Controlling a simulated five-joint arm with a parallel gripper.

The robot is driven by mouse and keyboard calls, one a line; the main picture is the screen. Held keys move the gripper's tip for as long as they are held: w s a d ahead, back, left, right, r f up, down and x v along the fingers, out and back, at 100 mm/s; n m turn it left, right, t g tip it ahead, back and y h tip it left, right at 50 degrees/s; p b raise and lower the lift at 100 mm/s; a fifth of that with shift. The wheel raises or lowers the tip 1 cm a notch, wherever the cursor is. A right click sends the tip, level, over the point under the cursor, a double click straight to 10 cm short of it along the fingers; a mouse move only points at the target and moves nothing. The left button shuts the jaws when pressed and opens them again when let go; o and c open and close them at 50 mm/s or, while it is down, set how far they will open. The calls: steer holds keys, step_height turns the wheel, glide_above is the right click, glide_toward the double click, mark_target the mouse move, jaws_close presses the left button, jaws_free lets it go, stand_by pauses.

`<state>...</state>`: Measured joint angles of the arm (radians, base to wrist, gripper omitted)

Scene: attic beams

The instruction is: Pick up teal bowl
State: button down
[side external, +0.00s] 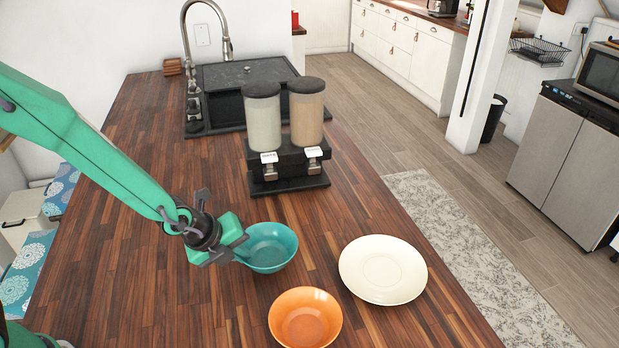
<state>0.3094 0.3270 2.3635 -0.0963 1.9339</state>
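The teal bowl (272,249) stands upright on the wooden counter, near the middle of the side external view. My gripper (236,252) is at the bowl's left side, with its end at or very near the left rim. The teal gripper body and the dark wrist hide how the fingers sit. I cannot tell whether they touch the bowl or how far apart they are. The bowl looks level and appears to rest on the counter.
An orange bowl (306,318) stands in front of the teal bowl, and a cream plate (383,270) lies to the right. A double dispenser (287,135) stands behind, before a dark sink (238,80). The wooden counter (200,300) is clear at the front left.

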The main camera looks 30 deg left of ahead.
steer(key=shift+r, duration=4.05)
steer(key=shift+w, duration=0.1)
